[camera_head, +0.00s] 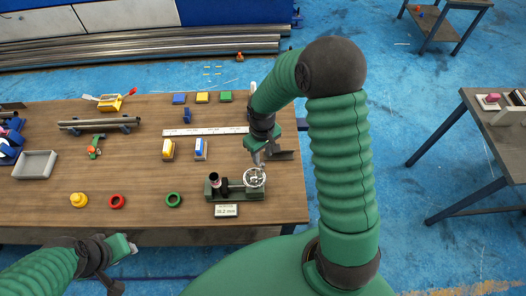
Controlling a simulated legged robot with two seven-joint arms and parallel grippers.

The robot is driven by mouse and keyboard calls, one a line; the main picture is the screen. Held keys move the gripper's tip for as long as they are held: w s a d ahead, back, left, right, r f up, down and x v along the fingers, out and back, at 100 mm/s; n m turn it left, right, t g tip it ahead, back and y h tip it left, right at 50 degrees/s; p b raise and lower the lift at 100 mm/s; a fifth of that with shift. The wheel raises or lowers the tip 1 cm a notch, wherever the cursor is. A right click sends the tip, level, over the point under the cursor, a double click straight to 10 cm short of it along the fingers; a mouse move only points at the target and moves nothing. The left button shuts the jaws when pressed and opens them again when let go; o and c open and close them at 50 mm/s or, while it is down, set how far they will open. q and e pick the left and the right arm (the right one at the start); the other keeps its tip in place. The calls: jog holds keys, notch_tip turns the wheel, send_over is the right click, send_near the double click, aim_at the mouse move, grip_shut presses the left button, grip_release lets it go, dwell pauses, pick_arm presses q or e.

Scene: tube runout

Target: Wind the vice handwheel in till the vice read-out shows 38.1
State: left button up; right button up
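The green vice (222,191) stands near the table's front edge, with a dark upright tube (214,179) at its left end. Its pale handwheel (255,177) is at the right end. The small read-out (226,210) in front looks like 38.2 mm, but the digits are tiny. My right gripper (258,161) points down just above and behind the handwheel's rim. I cannot tell whether it touches the rim or how far its fingers are apart. My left gripper (131,249) is low at the left, off the table's front edge, far from the vice; its finger opening is unclear.
Yellow (78,200), red (117,201) and green (174,199) rings lie left of the vice. Two small gauges (168,150) (200,150) and a white ruler (205,131) lie behind it. A grey tray (35,165) is at the left.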

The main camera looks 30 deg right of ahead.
aim_at(262, 164)
notch_tip(262, 164, down, 7)
jog(key=b, duration=0.5)
jog(key=shift+w+d+r, duration=0.1)
jog(key=shift+r, duration=0.2)
jog(key=shift+f, duration=0.1)
jog(key=shift+a, duration=0.2)
jog(key=c, duration=0.4)
jog(key=shift+d, duration=0.1)
grip_shut()
